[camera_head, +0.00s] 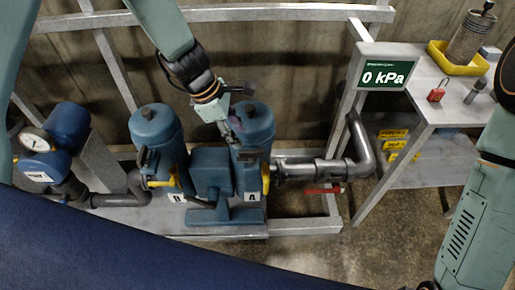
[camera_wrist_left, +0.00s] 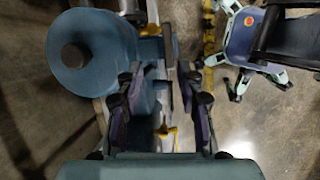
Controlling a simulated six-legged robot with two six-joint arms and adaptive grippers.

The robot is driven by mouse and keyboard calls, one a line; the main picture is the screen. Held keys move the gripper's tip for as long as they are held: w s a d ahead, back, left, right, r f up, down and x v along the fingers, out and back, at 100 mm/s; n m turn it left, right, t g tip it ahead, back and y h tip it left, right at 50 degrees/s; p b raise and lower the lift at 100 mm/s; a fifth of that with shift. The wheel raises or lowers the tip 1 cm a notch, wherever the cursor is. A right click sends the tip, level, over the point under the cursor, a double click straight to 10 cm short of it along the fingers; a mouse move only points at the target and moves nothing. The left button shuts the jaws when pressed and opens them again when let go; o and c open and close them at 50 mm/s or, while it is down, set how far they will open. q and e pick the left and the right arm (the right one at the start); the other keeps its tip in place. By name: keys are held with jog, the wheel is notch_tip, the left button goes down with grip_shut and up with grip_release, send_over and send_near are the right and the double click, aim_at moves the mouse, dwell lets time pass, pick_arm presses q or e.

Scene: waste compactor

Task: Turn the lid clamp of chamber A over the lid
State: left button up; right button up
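Chamber A (camera_head: 256,126) is a blue upright cylinder with a white A label (camera_head: 252,197) at its base. A dark lid clamp (camera_head: 249,156) shows on its front side, partly crowded by my gripper. My left gripper (camera_head: 232,132) reaches down from above, at the left side of chamber A's top. In the left wrist view my left gripper (camera_wrist_left: 163,100) has its fingers apart. A dark bar and a yellow handle (camera_wrist_left: 166,130) show in the gap; I cannot tell whether the fingers touch them. A blue cylinder (camera_wrist_left: 95,52) with a dark knob is beside the fingers. My right gripper is out of view.
Chamber B (camera_head: 157,133) stands left of A, with a blue block between them. A display (camera_head: 385,74) reads 0 kPa. A table (camera_head: 452,105) holds a red padlock (camera_head: 437,92) and a yellow tray (camera_head: 455,66).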

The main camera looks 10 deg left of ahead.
aim_at(250, 151)
pick_arm(q)
jog(key=shift+s+d+r+n+h, duration=0.1)
jog(key=shift+s+d+n+h, duration=0.25)
jog(key=shift+d+n, duration=0.2)
jog(key=shift+d+f, duration=0.15)
jog(key=shift+f, duration=0.15)
jog(key=b+x, duration=0.1)
jog(key=x, duration=0.5)
jog(key=shift+a+f+b, duration=0.1)
jog(key=shift+a+b, duration=0.15)
jog(key=shift+b, duration=0.1)
jog(key=shift+d+f, duration=0.35)
jog(key=shift+f, duration=0.1)
jog(key=shift+a, duration=0.15)
jog(key=shift+c, duration=0.4)
grip_shut()
